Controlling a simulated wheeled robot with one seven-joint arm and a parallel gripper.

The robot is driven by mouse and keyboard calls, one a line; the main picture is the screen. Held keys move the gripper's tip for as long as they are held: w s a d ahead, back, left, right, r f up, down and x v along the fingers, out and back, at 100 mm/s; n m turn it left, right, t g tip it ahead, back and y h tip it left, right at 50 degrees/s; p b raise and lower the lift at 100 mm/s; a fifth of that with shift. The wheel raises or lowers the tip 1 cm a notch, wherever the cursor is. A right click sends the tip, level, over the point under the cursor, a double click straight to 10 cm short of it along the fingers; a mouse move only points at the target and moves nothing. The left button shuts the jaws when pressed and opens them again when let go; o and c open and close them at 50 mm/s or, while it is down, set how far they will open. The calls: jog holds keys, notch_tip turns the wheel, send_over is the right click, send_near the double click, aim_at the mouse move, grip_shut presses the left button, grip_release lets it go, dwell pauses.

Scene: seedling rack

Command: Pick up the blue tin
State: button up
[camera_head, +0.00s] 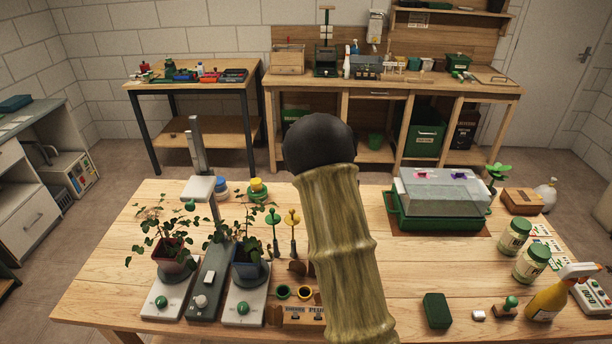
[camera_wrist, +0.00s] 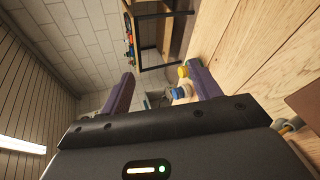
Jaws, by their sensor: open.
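A yellow-topped pot (camera_head: 257,186) stands right of the tin. A green propagator (camera_head: 440,222) is at the right. A ribbed olive form with a black ball hides the table's middle.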

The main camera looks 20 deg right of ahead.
jog(key=s+a+f+m+g+b, duration=0.1)
jog(key=s+a+m+g, duration=0.2)
jog(key=s, duration=0.8)
jog(key=s+a+f+m+g+b, duration=0.2)
jog(key=s+a+m+g, duration=0.2)
jog(key=s+m, duration=0.5)
jog(key=s+a+f+m+g+y+b, duration=0.1)
jog(key=s+a+m+g, duration=0.3)
jog(key=s, duration=1)
jog(key=a+m, duration=0.3)
jog(key=shift+a+f+b, duration=0.35)
jog(key=shift+f+b, duration=0.05)
jog(key=shift+c, duration=0.4)
